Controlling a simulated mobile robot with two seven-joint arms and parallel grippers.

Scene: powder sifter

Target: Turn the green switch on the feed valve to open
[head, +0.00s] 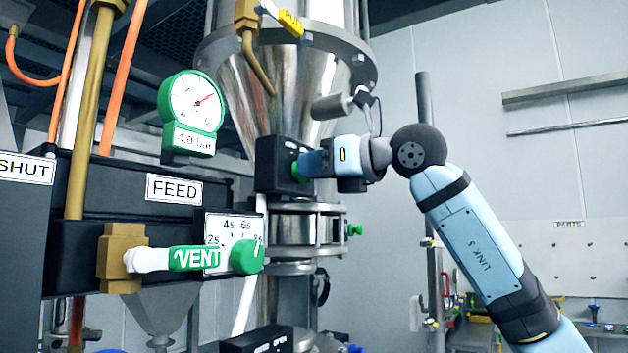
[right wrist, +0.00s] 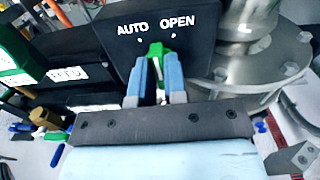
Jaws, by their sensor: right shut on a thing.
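The feed valve's black box (head: 270,165) is mounted at the lower end of the steel cone. In the right wrist view its face (right wrist: 210,30) reads AUTO on the left and OPEN on the right, with a dot under each word. The green switch (right wrist: 156,50) sits below the words, its top roughly between the two dots. My right gripper (right wrist: 156,82) is shut on the switch, one blue finger on each side. In the head view my right gripper (head: 308,164) reaches the box from the right. My left gripper is not in view.
A FEED label (head: 174,189), a green-rimmed gauge (head: 193,103) and a green VENT lever (head: 195,258) with a dial are at the left. The steel hopper (head: 260,90) rises behind the box. A second black box (head: 258,342) shows at the bottom.

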